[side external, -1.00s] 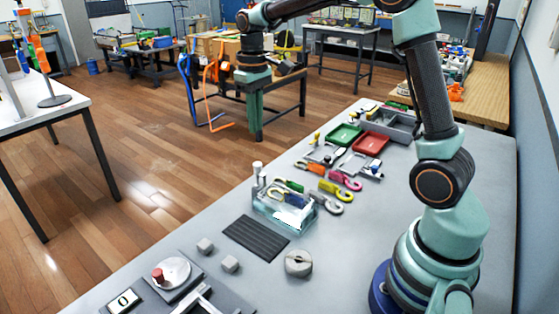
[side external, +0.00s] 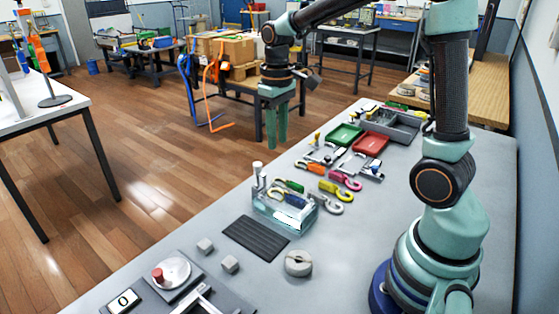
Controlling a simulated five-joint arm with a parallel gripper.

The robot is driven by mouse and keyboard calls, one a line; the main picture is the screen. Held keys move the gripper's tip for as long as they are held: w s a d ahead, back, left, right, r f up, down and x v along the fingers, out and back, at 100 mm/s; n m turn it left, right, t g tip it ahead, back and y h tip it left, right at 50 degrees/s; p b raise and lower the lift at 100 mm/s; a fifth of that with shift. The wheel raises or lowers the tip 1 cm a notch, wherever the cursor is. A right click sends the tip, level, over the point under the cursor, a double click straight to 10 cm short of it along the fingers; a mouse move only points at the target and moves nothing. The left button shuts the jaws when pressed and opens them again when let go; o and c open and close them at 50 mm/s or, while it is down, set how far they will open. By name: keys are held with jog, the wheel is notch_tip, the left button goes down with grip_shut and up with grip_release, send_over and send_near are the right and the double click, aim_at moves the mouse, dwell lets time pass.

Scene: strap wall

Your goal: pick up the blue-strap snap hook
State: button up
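The blue-strap snap hook (side external: 291,199) lies on or in a clear, pale tray (side external: 268,217) near the middle of the table. Its blue strap shows, and its hook end points to the left. A green-strap hook (side external: 291,185) lies just behind it. My gripper (side external: 277,146) hangs in the air with its teal fingers pointing down, well above the hooks in the picture. The two fingers show side by side with a narrow gap and nothing between them. It is clear of the blue-strap hook.
Yellow (side external: 336,187), pink (side external: 346,180) and orange (side external: 311,167) hooks lie close to the right and behind. Green (side external: 345,135) and red (side external: 370,144) trays stand farther back. A dark ribbed mat (side external: 256,238), small grey blocks (side external: 230,264) and a round grey piece (side external: 298,263) lie in front.

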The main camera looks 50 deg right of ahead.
send_over(294, 197)
jog(key=f, duration=0.2)
notch_tip(294, 197, down, 12)
dwell(0.5)
grip_shut()
